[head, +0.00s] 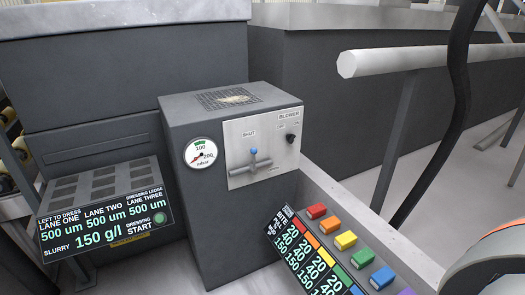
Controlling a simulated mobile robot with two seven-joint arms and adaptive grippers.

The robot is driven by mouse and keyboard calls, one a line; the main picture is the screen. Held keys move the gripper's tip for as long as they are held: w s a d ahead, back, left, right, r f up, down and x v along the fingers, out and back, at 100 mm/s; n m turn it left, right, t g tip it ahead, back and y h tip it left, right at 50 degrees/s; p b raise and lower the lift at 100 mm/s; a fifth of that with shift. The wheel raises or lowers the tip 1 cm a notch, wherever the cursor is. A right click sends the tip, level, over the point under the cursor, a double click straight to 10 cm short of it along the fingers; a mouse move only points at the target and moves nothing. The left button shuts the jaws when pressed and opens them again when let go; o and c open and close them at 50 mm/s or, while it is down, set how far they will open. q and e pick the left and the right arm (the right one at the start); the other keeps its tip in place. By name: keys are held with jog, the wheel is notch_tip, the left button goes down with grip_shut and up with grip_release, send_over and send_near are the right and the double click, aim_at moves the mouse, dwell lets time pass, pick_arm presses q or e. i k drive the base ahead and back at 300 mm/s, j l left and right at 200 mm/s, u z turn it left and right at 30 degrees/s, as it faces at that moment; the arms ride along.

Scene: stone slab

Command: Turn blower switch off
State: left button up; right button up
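The blower switch (291,138) is a small black knob at the upper right of a light metal panel (240,140). The word BLOWER stands above it, with small marks around the knob too small to read for certain. Which way the switch is set cannot be told. The panel is on the front of a dark grey box (225,235) in the middle of the head view. Neither of my grippers is in view.
Left of the switch is a blue-tipped lever (254,152) marked SHUT. A round gauge (200,153) sits beside the panel. Coloured buttons (345,240) and a display lie below right; another display (105,220) is at left. A pale rail (400,60) and black hose (458,80) stand right.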

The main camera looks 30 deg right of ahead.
aim_at(290, 138)
jog(key=z, duration=0.45)
jog(key=i+z, duration=0.1)
jog(key=z, duration=0.3)
jog(key=j+z, duration=0.1)
jog(key=z, duration=0.75)
jog(key=j+z, duration=0.1)
jog(key=z, duration=0.35)
jog(key=i+j+z, duration=0.1)
jog(key=j+z, duration=0.7)
jog(key=z, duration=0.15)
jog(key=k+j+z, duration=0.2)
jog(key=j, duration=0.25)
jog(key=j+z, duration=0.25)
jog(key=j, duration=0.2)
